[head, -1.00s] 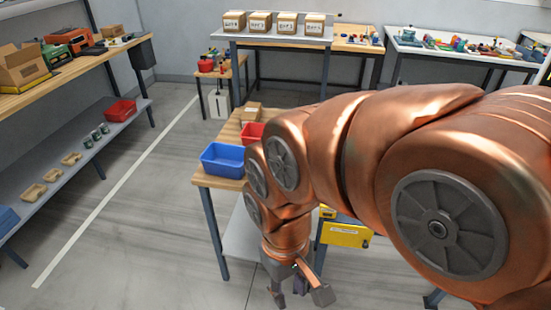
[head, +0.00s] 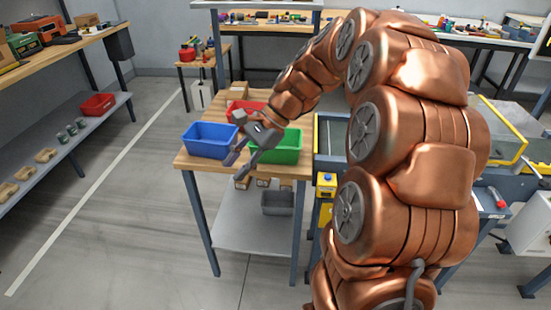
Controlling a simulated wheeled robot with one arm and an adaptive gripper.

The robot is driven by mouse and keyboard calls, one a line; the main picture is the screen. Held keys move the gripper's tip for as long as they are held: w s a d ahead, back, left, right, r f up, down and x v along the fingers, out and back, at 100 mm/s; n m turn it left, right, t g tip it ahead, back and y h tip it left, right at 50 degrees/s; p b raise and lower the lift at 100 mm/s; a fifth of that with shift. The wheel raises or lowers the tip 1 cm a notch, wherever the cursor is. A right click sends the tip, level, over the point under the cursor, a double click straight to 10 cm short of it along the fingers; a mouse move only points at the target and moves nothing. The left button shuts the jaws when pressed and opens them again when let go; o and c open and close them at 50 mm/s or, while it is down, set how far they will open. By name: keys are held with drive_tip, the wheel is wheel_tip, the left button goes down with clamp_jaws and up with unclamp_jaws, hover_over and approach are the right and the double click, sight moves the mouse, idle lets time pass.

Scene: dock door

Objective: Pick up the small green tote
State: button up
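The small green tote (head: 289,148) is an open-topped bin on the wooden table (head: 200,163), at the table's right side in the head view. My gripper (head: 240,163) is above the table's front part, between the blue tote and the green tote. Its two fingers are spread apart, with nothing visible between them. It overlaps the green tote's left end in the picture. I cannot tell whether it touches the tote. My arm reaches in from the right and hides part of the table's back.
A blue tote (head: 208,139) stands left of the gripper. A red tote (head: 240,107) and a cardboard box (head: 238,89) are behind. A grey bin (head: 279,203) sits on the lower shelf. Yellow-framed equipment (head: 500,130) stands at right. The floor at left is clear.

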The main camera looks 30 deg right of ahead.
drive_tip(key=w+d+f+m+t+y+b, duration=0.1)
drive_tip(key=w+d+f+m+t+b, duration=0.15)
drive_tip(key=d, duration=0.25)
drive_tip(key=w+d+f+m+t+b, duration=0.1)
drive_tip(key=w+d+m, duration=0.25)
drive_tip(key=d, duration=0.25)
drive_tip(key=m+t+b, duration=0.2)
drive_tip(key=m+t, duration=0.1)
drive_tip(key=m, duration=0.1)
hover_over(286, 159)
drive_tip(key=s+d, duration=0.1)
drive_tip(key=d, duration=0.1)
drive_tip(key=shift+a+f, duration=0.1)
drive_tip(key=shift+f, duration=0.75)
drive_tip(key=shift+x, duration=1.15)
drive_tip(key=a+f, duration=0.1)
drive_tip(key=w+a+f+b, duration=0.1)
drive_tip(key=f, duration=0.1)
drive_tip(key=shift+w+a+f, duration=0.2)
drive_tip(key=shift+a, duration=0.2)
drive_tip(key=shift+w+a+f, duration=0.2)
drive_tip(key=shift+w+a, duration=0.1)
clamp_jaws()
